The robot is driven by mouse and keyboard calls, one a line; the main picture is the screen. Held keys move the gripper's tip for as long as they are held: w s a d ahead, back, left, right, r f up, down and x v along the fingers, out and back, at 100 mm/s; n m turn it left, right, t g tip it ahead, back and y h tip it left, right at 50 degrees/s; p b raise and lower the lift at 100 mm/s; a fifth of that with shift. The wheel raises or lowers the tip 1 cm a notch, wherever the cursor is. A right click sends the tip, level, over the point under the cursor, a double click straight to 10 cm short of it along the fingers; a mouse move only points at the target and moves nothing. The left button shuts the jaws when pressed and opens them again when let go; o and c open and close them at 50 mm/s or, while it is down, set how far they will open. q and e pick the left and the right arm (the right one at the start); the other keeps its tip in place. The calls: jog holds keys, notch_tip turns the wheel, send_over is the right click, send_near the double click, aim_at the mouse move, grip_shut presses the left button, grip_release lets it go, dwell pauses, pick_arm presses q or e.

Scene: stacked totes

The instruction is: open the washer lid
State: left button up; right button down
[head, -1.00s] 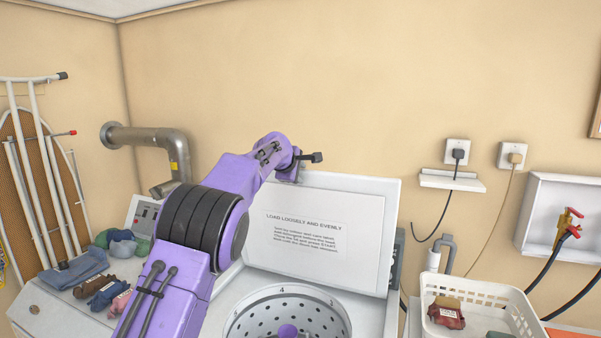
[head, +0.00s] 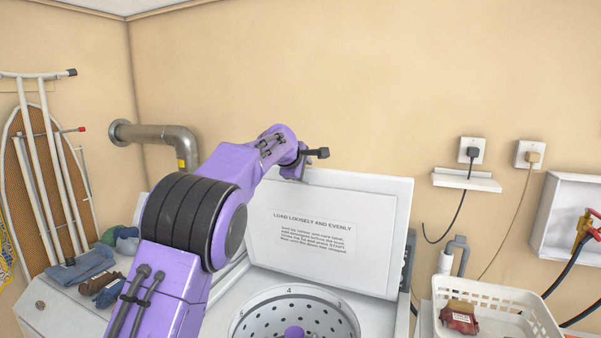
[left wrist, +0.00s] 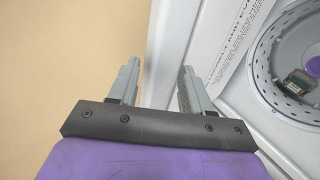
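The washer lid (head: 345,265) stands raised and leans back toward the wall, with a printed label on its inner face. Below it the washer's round drum (head: 270,312) is uncovered. My left gripper (head: 302,170) is at the lid's top left corner, partly hidden by its own wrist. In the left wrist view its two fingers (left wrist: 157,85) are apart, with the lid's pale edge showing between and beside them. Whether a finger touches the lid I cannot tell. That view also shows the open drum (left wrist: 268,75) at right. My right gripper is not in view.
Left of the drum, folded cloths (head: 78,268) and socks lie on a white top, below a metal duct pipe (head: 160,137). A white basket (head: 500,300) stands at right. Wall outlets (head: 472,150) with cords are behind. The wall is close behind the lid.

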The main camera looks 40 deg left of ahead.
pick_arm(q)
jog(key=b+v, duration=0.1)
jog(key=v, duration=0.6)
jog(key=shift+s+d+b, duration=0.2)
jog(key=shift+b, duration=0.1)
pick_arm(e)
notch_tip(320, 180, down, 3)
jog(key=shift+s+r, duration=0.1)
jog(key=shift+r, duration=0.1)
pick_arm(q)
jog(key=shift+r, duration=0.15)
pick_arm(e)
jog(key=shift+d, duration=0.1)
pick_arm(q)
jog(key=shift+s, duration=0.1)
